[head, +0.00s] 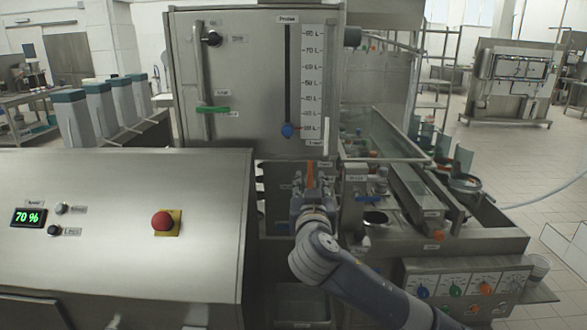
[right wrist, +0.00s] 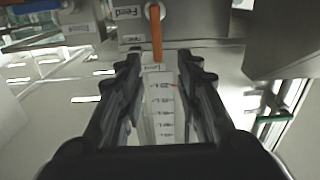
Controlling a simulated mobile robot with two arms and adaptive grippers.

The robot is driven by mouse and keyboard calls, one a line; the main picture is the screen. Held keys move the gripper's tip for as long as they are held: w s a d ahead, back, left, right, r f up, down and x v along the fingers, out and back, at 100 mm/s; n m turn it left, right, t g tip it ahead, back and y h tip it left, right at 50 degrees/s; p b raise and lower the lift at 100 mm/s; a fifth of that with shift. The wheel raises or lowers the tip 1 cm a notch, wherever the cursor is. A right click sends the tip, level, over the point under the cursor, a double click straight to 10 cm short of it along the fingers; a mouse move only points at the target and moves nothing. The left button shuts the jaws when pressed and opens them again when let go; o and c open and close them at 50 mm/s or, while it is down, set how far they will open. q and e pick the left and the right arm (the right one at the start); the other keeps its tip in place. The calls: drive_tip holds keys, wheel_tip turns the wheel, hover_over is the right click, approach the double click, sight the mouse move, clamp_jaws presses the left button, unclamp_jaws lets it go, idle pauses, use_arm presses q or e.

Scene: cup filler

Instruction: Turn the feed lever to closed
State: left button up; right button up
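The feed lever is a thin orange bar (head: 310,173) below the big steel panel, at the middle of the head view. It also shows in the right wrist view as an orange lever (right wrist: 157,38) hanging from a round pivot beside a label reading "Feed". My right gripper (head: 312,190) is at the lever in the head view and partly hides the area around it. In the right wrist view the right gripper (right wrist: 158,64) is open, with the lever's end between or just beyond the fingertips; contact cannot be told. My left gripper is not in view.
A level scale (head: 312,85) with a blue pointer (head: 287,130) stands above the lever. A steel cabinet with a red emergency button (head: 162,221) fills the left. A conveyor channel (head: 400,165) and a panel of coloured knobs (head: 455,290) stand to the right.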

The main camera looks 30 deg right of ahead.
sight(310, 169)
drive_tip(key=p+x, duration=0.3)
drive_tip(key=x, duration=0.6)
drive_tip(key=shift+s+d, duration=0.1)
drive_tip(key=shift+x, duration=0.9)
drive_tip(key=shift+f, duration=0.15)
drive_tip(key=shift+c, duration=0.6)
clamp_jaws()
